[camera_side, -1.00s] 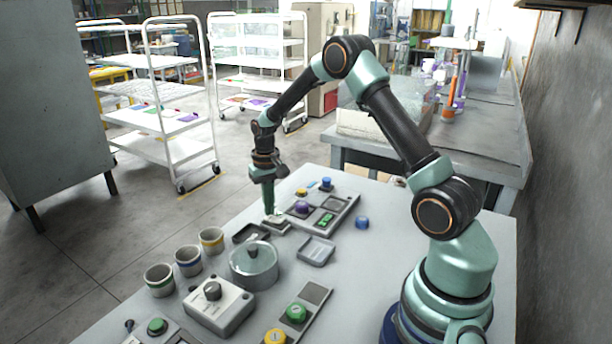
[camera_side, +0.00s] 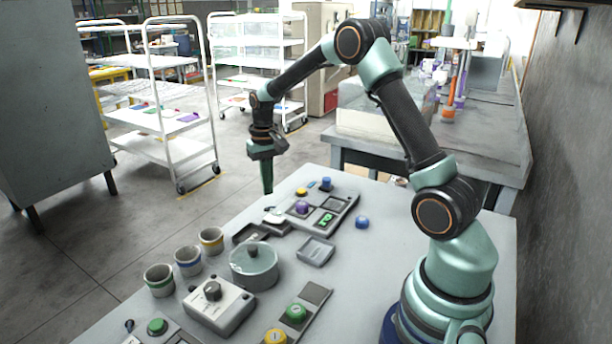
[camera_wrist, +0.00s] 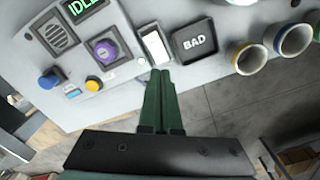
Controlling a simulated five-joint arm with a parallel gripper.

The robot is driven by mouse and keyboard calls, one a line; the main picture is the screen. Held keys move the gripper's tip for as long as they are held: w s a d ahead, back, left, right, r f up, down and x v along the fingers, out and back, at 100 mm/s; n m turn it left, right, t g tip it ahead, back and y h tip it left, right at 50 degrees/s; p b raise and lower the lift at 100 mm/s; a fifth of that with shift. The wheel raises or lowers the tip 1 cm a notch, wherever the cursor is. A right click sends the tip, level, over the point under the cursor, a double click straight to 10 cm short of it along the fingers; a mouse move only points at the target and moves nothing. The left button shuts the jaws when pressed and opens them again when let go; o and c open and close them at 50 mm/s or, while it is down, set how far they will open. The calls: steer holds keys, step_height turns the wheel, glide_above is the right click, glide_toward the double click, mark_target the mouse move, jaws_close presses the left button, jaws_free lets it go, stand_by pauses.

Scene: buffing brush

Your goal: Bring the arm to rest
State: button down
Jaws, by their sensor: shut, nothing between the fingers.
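My gripper (camera_side: 267,191) hangs pointing down above the table's far left edge, clear of the tabletop. In the wrist view its two green fingers (camera_wrist: 160,76) are together with nothing between them. Their tips appear just below a small holder with a white top (camera_wrist: 154,46). This holder (camera_side: 276,221) also shows in the side view, beside a dark tray (camera_side: 250,233). In the wrist view the dark tray (camera_wrist: 195,43) reads "BAD". I cannot make out a buffing brush.
A control panel (camera_side: 322,208) with purple and blue buttons stands right of the holder; its display (camera_wrist: 84,8) reads "IDLE". Open air surrounds my gripper.

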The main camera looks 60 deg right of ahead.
steer(key=s+a+r+n+t, duration=0.4)
steer(key=s+a+r, duration=0.65)
steer(key=r, duration=0.35)
steer(key=s+a+n+t, duration=0.1)
steer(key=s+a+n, duration=0.1)
steer(key=s+a, duration=0.2)
steer(key=shift+s+a+r+t, duration=0.2)
steer(key=shift+s+r+t, duration=0.1)
steer(key=shift+s, duration=0.95)
